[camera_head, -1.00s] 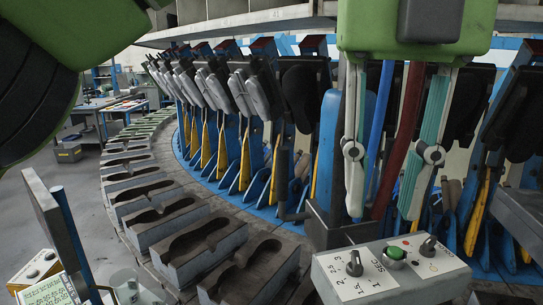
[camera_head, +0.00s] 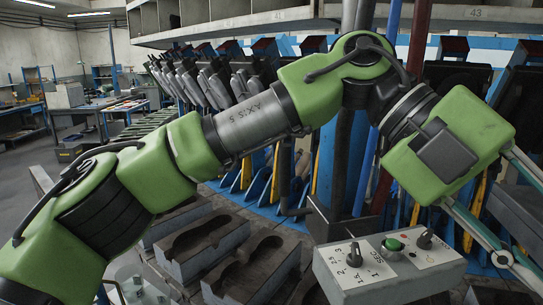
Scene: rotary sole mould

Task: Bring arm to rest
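My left arm (camera_head: 253,124), green with grey links, comes in from the lower left, arches across the middle and bends down at the right. Its gripper (camera_head: 522,218) hangs at the right edge, pointing down and right. Its teal-and-grey fingers stand apart with nothing seen between them. Their tips are cut off by the frame edge. The gripper is beside the control box, to its right and above. My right arm and gripper are not in view.
A grey control box (camera_head: 385,275) with knobs and a green button stands at the lower right. Several sole moulds (camera_head: 250,268) line the curved track. A ring of machine stations (camera_head: 215,90) stands behind, under a shelf (camera_head: 225,38). Open floor and a work table (camera_head: 105,107) lie at the left.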

